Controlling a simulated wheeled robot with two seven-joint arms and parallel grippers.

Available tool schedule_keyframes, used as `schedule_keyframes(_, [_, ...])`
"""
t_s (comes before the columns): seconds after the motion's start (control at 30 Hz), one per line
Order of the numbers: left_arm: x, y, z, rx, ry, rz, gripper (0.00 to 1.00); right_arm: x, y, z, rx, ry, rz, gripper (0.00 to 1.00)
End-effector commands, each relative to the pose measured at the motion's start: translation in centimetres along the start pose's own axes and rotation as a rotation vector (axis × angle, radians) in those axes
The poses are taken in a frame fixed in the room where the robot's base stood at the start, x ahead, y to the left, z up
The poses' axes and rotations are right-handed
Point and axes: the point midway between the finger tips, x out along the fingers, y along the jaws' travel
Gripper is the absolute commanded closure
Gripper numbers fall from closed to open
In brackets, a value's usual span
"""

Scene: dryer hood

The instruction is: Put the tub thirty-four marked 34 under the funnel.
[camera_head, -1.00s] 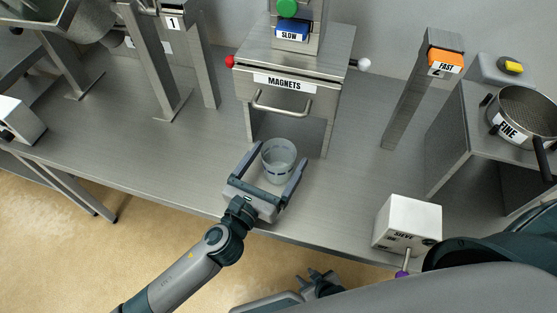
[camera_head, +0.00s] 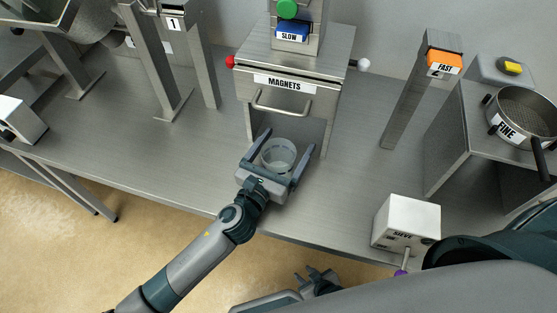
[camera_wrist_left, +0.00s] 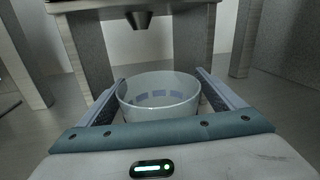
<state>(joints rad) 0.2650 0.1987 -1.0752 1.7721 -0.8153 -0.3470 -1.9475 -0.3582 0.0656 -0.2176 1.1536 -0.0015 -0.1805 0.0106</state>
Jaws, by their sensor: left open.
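A translucent tub (camera_head: 278,155) stands upright on the steel bench in front of the magnets housing; no number is readable on it. My left gripper (camera_head: 288,142) is open, with one finger on each side of the tub and the palm close in front of it. In the left wrist view the tub (camera_wrist_left: 160,98) sits between the fingers, and I cannot tell whether they touch it. A dark funnel spout (camera_wrist_left: 140,20) hangs beyond and above the tub, under the housing. My right gripper (camera_head: 316,283) is low in the head view, partly hidden; its jaws are unclear.
The magnets housing (camera_head: 290,62) has a drawer handle and side legs around the space behind the tub. A white sieve box (camera_head: 407,222) stands at the bench's front right. A post with the orange FAST button (camera_head: 445,62) and a sieve pan marked FINE (camera_head: 524,115) are further right.

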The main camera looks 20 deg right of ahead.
Motion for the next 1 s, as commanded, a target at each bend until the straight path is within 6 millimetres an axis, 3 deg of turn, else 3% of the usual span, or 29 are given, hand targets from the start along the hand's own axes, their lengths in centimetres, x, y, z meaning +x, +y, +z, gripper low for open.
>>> schedule_keyframes(0.23, [0.0, 0.0, 0.0, 0.0, 0.0, 0.0, 0.12, 0.0, -0.1, 0.0, 0.0, -0.003, -0.001, 0.69])
schedule_keyframes(0.4, [0.0, 0.0, 0.0, 0.0, 0.0, 0.0, 0.5, 0.0, -0.1, 0.0, 0.0, -0.003, -0.001, 0.69])
schedule_keyframes(0.5, [0.0, 0.0, 0.0, 0.0, 0.0, 0.0, 0.59, 0.0, -0.1, -0.1, 0.0, -0.003, -0.001, 0.69])
schedule_keyframes(0.77, [0.0, 0.0, 0.2, 0.0, -0.001, -0.001, 0.59, 0.0, -0.1, -0.1, 0.0, -0.002, -0.001, 0.69])
schedule_keyframes(1.0, [0.0, -0.1, 2.0, 0.002, -0.003, -0.002, 0.59, -0.4, -0.2, -0.8, -0.001, 0.023, -0.002, 0.69])
